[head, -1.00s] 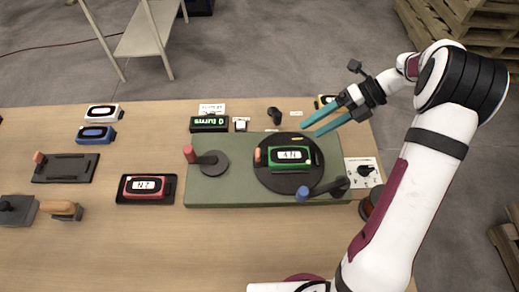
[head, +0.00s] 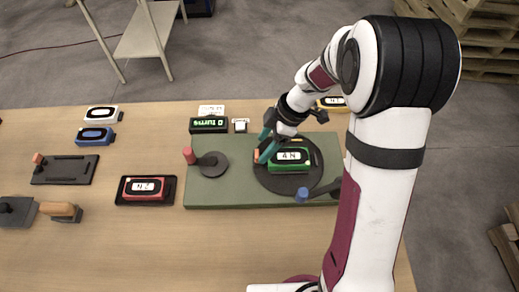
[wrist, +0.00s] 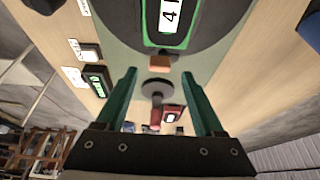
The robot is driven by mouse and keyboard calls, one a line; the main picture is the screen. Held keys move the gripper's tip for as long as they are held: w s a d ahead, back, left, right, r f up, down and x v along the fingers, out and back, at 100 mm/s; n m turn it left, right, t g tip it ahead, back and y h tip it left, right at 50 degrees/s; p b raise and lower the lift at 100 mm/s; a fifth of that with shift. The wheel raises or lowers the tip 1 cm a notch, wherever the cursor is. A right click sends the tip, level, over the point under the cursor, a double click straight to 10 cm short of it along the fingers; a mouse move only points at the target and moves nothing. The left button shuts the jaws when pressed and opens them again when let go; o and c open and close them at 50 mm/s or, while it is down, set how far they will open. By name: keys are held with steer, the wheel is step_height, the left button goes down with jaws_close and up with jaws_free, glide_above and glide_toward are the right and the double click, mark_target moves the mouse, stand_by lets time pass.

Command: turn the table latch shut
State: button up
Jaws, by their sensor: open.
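The likely table latch is a black lever with a blue knob (head: 302,195), lying at the lower right of the round black turntable (head: 272,184); my arm hides its pivot end. A green device (head: 290,167) with a pale label sits on the turntable, with a small orange block (wrist: 160,63) at its left end. My gripper (head: 266,149) is above the turntable's left edge, close to the orange block. In the wrist view its teal fingers are apart, with nothing held between them. The blue knob is not clearly seen there.
The green board (head: 230,198) also carries a crank with a red knob (head: 189,155), left of my gripper. A display reading "0 turns" (head: 209,125) stands behind it. A red device (head: 146,188) lies in a black tray further left. The front of the wooden table is clear.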

mark_target(258, 153)
steer(key=shift+x, duration=1.85)
steer(key=shift+c, duration=0.3)
jaws_close()
